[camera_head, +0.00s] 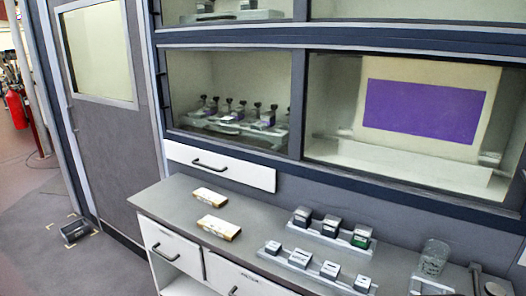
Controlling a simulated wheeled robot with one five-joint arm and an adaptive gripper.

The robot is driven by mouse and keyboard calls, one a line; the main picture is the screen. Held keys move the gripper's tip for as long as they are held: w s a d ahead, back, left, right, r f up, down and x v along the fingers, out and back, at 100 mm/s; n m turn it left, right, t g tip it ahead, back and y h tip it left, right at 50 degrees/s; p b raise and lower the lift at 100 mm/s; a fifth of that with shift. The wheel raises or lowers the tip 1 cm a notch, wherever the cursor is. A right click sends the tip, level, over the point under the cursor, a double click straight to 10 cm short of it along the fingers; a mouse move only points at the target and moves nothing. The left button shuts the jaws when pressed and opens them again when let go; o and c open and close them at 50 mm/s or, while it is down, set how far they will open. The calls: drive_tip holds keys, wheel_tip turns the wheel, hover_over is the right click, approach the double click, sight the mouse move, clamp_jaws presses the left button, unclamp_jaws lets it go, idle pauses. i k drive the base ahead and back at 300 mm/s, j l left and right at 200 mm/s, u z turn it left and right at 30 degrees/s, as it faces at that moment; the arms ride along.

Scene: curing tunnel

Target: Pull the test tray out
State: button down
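A white drawer-like front (234,174) with a black bar handle (209,164) sits below the left window of the tunnel, just above the grey counter. It looks closed, flush under the window frame. It may be the test tray, but no label on it can be read. Behind the left window, a pale rack (232,128) holds several dark clamp-like pieces. My gripper is not in view.
Two small tan boxes (218,227) lie on the grey counter (165,196). Several small blocks (331,226) stand on white strips, with a glass beaker (433,256) at right. White drawers (171,244) are below. A dark box (76,231) sits on the floor at left.

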sight(263, 178)
drive_tip(key=z, duration=1.85)
drive_tip(key=u, duration=2.4)
drive_tip(key=i+j+u, duration=0.15)
drive_tip(key=i+j, duration=0.35)
drive_tip(key=i+j+u, duration=0.15)
drive_tip(key=i+j, duration=0.25)
drive_tip(key=i+j+u, duration=0.2)
drive_tip(key=i+j, duration=0.15)
drive_tip(key=i, duration=0.25)
drive_tip(key=i+j+u, duration=0.15)
drive_tip(key=i+j, duration=0.15)
drive_tip(key=i, duration=0.25)
